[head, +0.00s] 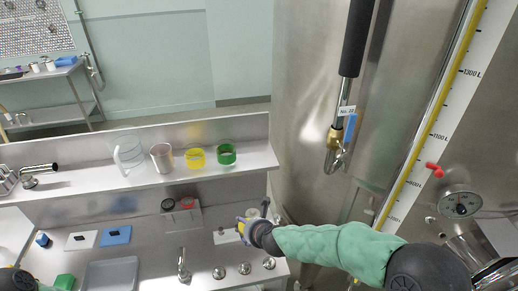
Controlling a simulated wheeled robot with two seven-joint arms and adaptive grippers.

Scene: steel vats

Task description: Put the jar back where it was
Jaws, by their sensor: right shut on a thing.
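My right gripper (252,222) reaches in from the right on a green-sleeved arm, low over the steel bench near its right end. It is shut on a small pale thing that it mostly hides, and I cannot tell for sure that this is the jar. On the upper shelf (90,185) stand, from left to right, a clear beaker (127,154), a pinkish-brown cup (161,158), a jar with yellow (195,158) and a jar with green (226,154). All stand upright and apart from my gripper. My left gripper is not in view.
Steel fittings (218,272) and a tap (183,265) line the bench front. A large vat (310,100) with a hanging hose (355,45) rises right.

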